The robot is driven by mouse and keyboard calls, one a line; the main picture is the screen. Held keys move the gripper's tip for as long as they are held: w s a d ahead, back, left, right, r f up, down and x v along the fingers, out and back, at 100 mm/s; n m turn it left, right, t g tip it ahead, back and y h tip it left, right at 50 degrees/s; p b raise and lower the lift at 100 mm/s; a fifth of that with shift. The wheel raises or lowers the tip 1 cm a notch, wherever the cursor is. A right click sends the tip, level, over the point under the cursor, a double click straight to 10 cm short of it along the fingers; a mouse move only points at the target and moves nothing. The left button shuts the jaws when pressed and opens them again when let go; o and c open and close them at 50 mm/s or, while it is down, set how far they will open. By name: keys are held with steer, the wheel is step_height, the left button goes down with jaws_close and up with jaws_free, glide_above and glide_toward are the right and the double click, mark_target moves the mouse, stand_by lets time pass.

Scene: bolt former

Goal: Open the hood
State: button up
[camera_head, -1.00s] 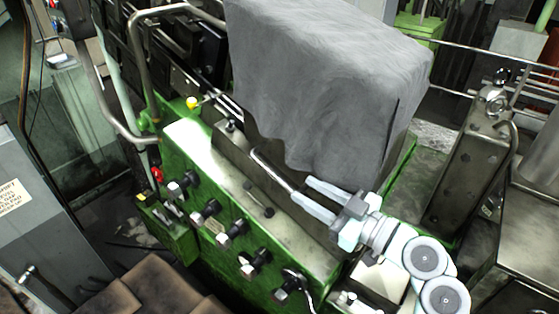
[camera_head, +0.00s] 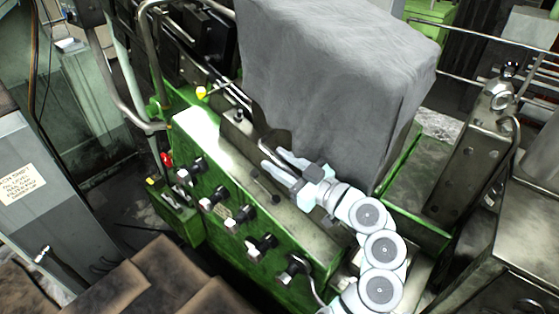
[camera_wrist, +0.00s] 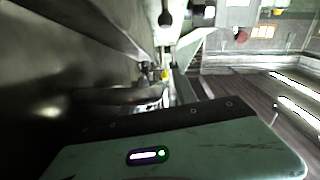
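The hood (camera_head: 335,75) is a large grey, cloth-like block in the head view, standing down over the top of the green machine. A thin metal handle bar (camera_head: 264,145) shows at its lower front edge. My gripper (camera_head: 272,159) is at this bar, with its two pale fingers apart and pointing up-left. The bar's near part is hidden by the fingers, and I cannot tell whether they touch it. The wrist view shows dark, blurred surfaces close by, and no clear grip.
The green machine front (camera_head: 225,205) carries several dark knobs below my gripper. A bent metal rail (camera_head: 118,110) stands at the left. A grey cabinet (camera_head: 30,190) is at far left, and a dark metal post (camera_head: 475,150) is at the right.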

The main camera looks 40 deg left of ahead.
jaws_close()
stand_by(1.3)
